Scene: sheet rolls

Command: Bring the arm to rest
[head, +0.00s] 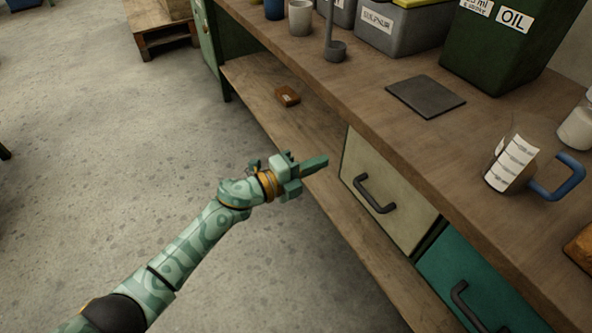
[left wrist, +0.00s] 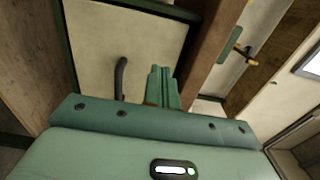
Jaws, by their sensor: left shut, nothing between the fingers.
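My left gripper (head: 315,164) is at the end of the green patterned arm that comes in from the lower left in the head view. Its fingers are together with nothing between them, pointing right towards the upper edge of the cream drawer (head: 388,190). In the left wrist view the closed fingers (left wrist: 163,86) show in front of the cream drawer front and its dark handle (left wrist: 120,78). I cannot tell how far the fingertips are from the drawer. My right gripper is not in view.
The wooden workbench (head: 375,120) carries a dark square plate (head: 426,96), a measuring jug (head: 512,160) with a blue handle, a grey box (head: 405,28) and a green OIL container (head: 500,50). A small brown block (head: 287,96) lies on the lower shelf.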

